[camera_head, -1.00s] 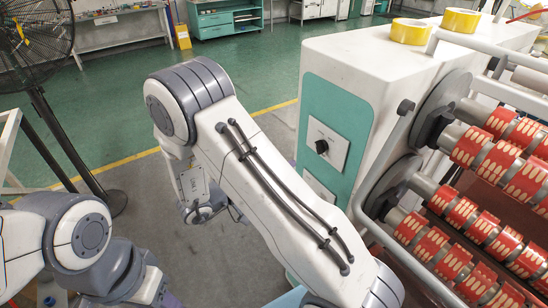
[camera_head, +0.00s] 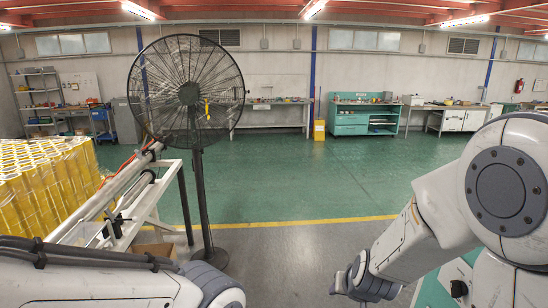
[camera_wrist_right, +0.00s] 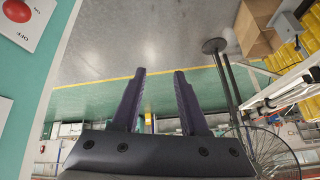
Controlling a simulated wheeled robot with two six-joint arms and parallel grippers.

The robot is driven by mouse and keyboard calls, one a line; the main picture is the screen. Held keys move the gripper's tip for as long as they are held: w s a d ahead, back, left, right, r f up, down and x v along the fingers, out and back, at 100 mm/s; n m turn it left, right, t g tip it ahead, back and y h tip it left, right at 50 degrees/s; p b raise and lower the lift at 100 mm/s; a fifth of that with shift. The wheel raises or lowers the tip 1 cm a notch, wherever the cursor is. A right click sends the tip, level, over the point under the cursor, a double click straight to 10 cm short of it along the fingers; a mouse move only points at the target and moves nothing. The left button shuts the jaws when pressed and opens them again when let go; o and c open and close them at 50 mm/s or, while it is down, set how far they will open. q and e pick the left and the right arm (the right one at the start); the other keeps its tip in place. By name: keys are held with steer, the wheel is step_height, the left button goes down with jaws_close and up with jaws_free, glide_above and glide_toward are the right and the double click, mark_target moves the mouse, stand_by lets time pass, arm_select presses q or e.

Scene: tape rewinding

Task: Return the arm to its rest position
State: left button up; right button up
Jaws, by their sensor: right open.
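My right arm (camera_head: 430,235) is folded at the right side of the head view, with its large round joint near the right edge and its wrist low in the picture. In the right wrist view my right gripper (camera_wrist_right: 160,72) is open, with its two dark fingers apart and nothing between them. My left arm (camera_head: 90,285) lies along the bottom left of the head view; its gripper is out of the picture.
A standing black fan (camera_head: 188,92) is at the left, beside a white rack (camera_head: 150,205). Stacked yellow tape rolls (camera_head: 45,190) fill the far left. Green floor (camera_head: 290,185) ahead is clear up to a teal workbench (camera_head: 350,122). A red button (camera_wrist_right: 16,11) shows in the wrist view.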

steer(key=s+d+n+g, duration=0.2)
steer(key=s+g, duration=0.2)
steer(key=s, duration=0.7)
steer(key=s+a+f+n+g+y+b, duration=0.1)
steer(key=s+a+f+n+b, duration=0.3)
steer(key=s+a, duration=0.9)
steer(key=s+n+g+b, duration=0.1)
steer(key=n+b, duration=0.2)
steer(key=b, duration=0.2)
steer(key=shift+a+g+b, duration=0.2)
steer(key=shift+g+b, duration=0.1)
steer(key=shift+g, duration=0.1)
steer(key=shift+w+a+n, duration=0.1)
steer(key=shift+n, duration=0.2)
